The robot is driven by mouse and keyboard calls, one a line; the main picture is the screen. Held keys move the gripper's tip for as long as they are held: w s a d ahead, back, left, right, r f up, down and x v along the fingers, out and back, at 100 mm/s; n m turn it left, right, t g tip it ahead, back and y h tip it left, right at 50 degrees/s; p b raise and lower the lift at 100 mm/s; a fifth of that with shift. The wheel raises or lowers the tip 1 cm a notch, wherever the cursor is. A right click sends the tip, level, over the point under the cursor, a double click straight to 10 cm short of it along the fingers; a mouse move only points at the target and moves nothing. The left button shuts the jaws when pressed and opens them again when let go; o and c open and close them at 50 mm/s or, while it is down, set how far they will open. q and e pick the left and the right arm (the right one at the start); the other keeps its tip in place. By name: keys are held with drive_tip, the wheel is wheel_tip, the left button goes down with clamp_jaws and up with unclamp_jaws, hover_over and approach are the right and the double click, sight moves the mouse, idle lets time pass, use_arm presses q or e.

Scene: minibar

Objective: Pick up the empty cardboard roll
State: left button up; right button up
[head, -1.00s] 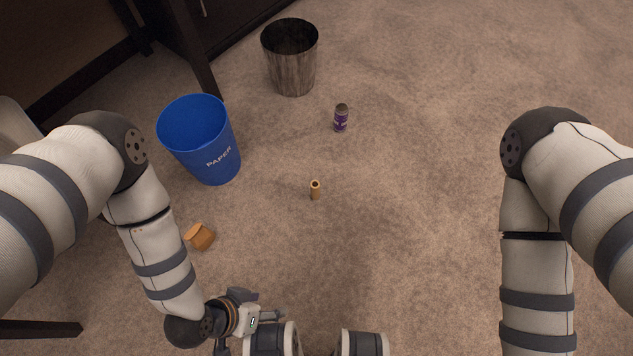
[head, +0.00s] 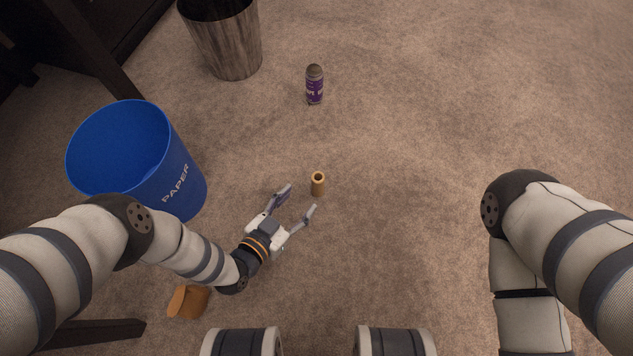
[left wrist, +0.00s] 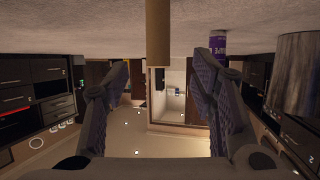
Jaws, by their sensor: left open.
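The empty cardboard roll (head: 318,184) is a small brown tube standing upright on the carpet near the middle of the head view. In the left wrist view the roll (left wrist: 158,35) shows at the top centre, ahead of and between the two fingers. My left gripper (head: 299,203) is open and empty, with its fingertips just short of the roll, on its lower left side in the head view. The left gripper's fingers (left wrist: 160,95) also show spread apart in the left wrist view. My right gripper is not in view; only my right arm shows.
A blue paper bin (head: 187,180) stands to the left, close to my left arm. A grey-brown bin (head: 228,45) stands at the back. A purple can (head: 314,86) stands beyond the roll. A crumpled brown carton (head: 188,302) lies at lower left. Carpet to the right is clear.

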sight(314, 185)
use_arm(q)
drive_tip(key=b+x, duration=0.5)
drive_tip(key=x, duration=0.5)
drive_tip(key=shift+s+b, duration=0.1)
drive_tip(key=shift+b, duration=0.2)
drive_tip(key=c, duration=0.9)
